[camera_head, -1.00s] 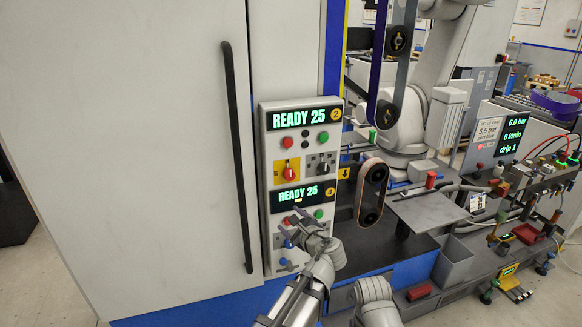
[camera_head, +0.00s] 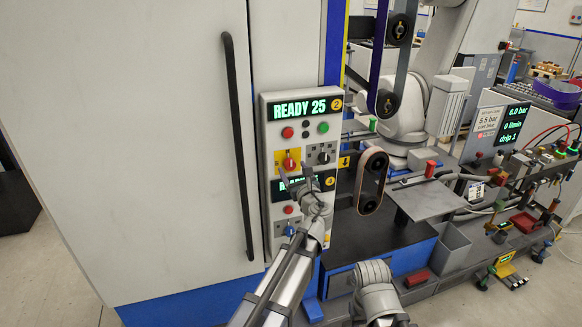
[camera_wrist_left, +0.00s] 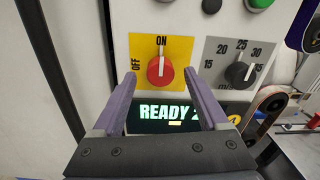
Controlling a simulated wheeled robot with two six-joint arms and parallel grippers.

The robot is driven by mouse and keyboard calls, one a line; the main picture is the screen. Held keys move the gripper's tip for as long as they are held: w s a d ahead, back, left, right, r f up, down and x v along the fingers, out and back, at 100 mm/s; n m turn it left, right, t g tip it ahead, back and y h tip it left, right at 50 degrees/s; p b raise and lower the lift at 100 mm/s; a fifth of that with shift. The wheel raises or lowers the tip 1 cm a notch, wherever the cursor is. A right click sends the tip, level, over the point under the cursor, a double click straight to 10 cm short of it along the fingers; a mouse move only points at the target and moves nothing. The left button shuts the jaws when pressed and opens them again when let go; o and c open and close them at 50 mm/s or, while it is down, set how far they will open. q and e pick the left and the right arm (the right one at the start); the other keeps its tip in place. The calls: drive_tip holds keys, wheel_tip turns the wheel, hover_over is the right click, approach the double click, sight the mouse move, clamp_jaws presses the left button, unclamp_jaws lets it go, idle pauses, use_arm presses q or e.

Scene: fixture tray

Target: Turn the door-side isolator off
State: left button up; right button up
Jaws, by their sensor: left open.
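The door-side isolator is a red rotary knob (camera_head: 291,163) on a yellow plate at the left of the upper panel, nearest the cabinet door. In the left wrist view the red knob (camera_wrist_left: 160,70) stands with its white mark upright at ON; OFF is printed on the left of the plate (camera_wrist_left: 140,45). My left gripper (camera_head: 297,181) is open just below and in front of the knob. In the left wrist view its two fingers (camera_wrist_left: 161,78) reach up on either side of the knob, with clear space between them; contact is not visible.
A black speed dial (camera_wrist_left: 239,74) sits right of the isolator. A READY display (camera_wrist_left: 170,112) lies below it, partly hidden by my gripper. Red (camera_head: 288,132) and green (camera_head: 323,127) buttons are above. The cabinet door's black handle (camera_head: 238,150) is to the left.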

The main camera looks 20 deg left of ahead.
sight(289, 164)
use_arm(q)
drive_tip(key=x, duration=0.3)
drive_tip(key=shift+c, duration=0.4)
clamp_jaws()
